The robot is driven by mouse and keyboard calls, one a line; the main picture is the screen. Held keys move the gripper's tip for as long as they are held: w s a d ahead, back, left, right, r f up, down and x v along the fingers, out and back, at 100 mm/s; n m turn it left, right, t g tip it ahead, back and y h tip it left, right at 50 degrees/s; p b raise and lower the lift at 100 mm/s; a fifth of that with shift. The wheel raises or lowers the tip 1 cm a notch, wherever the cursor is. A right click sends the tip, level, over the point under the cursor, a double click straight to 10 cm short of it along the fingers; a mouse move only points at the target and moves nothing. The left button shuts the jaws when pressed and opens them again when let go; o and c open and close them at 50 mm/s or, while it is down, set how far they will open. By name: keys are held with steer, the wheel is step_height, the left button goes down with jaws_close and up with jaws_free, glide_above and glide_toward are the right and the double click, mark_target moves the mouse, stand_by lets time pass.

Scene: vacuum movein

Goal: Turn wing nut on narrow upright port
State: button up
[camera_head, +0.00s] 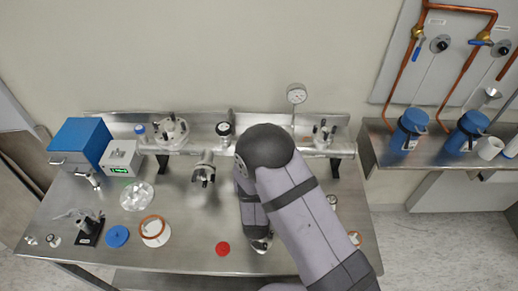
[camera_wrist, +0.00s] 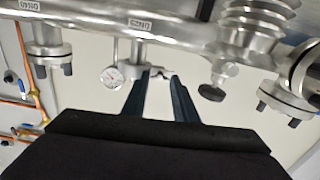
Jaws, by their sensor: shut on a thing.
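In the wrist view, the two dark fingers of my gripper (camera_wrist: 160,77) reach up the middle. Their tips close around a small metal piece, the wing nut (camera_wrist: 160,71), beside the narrow upright port (camera_wrist: 139,52) on the steel manifold. The picture appears turned over, with the manifold pipe (camera_wrist: 95,20) along the top. The nut's exact angle is too small to tell. In the head view, my arm covers the gripper, the nut and the narrow port.
A dial gauge (camera_head: 297,94) rises close by; it also shows in the wrist view (camera_wrist: 112,77). Loose discs, including a red one (camera_head: 222,248), lie on the steel bench (camera_head: 185,255).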

steer(key=n+b, duration=0.1)
steer(key=n, duration=0.7)
steer(key=shift+b, duration=0.4)
steer(key=shift+n, duration=0.4)
steer(key=o, duration=1.1)
steer(key=shift+c, duration=0.2)
steer(key=shift+s, duration=0.1)
steer(key=s+b, duration=0.2)
steer(key=s, duration=0.5)
steer(key=shift+b, duration=0.35)
